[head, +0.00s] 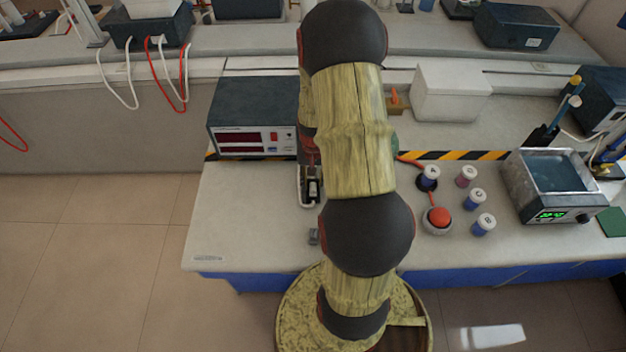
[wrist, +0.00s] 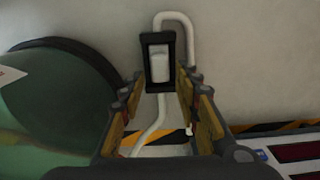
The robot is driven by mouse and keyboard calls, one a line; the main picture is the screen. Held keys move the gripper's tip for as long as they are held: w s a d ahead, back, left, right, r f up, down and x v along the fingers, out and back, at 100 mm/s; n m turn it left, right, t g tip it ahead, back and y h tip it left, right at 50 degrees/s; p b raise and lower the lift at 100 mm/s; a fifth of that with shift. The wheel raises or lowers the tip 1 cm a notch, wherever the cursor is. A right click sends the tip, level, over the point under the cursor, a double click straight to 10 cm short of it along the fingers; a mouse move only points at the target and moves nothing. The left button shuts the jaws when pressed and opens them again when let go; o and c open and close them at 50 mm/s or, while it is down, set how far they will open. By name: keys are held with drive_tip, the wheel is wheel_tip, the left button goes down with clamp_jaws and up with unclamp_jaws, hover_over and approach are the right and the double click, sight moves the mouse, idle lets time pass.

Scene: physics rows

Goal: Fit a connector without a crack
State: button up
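A small black frame with a white insert (head: 313,188) lies on the bench just left of my arm. In the wrist view the black-framed piece (wrist: 160,60) shows between and beyond my fingertips, with a white cable (wrist: 178,17) looping around it. My gripper (wrist: 163,82) has its fingers apart, one on each side of the piece; I see no clear grip on it. In the head view my arm mostly hides the gripper. A small grey block (head: 313,236) sits nearer the bench's front edge. I cannot tell whether any part is cracked.
A meter box (head: 252,140) stands left, close to the gripper. A red button (head: 438,216), several lidded vials (head: 475,199) and a water bath (head: 556,185) stand right of my arm. A white box (head: 449,93) is behind. In the wrist view a green round thing (wrist: 55,105) is left.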

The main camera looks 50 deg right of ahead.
drive_tip(key=shift+o, duration=0.2)
drive_tip(key=shift+r, duration=0.1)
wheel_tip(320, 180, up, 12)
idle(0.5)
drive_tip(key=s+a+r+n+t, duration=0.2)
drive_tip(key=a+r+n, duration=0.3)
drive_tip(key=a+r, duration=0.6)
drive_tip(key=s+a+r+n+t, duration=0.3)
drive_tip(key=a+r, duration=0.9)
drive_tip(key=a, duration=0.7)
drive_tip(key=shift+s+a+n+t, duration=0.35)
drive_tip(key=shift+s+n, duration=0.4)
drive_tip(key=shift+n, duration=0.45)
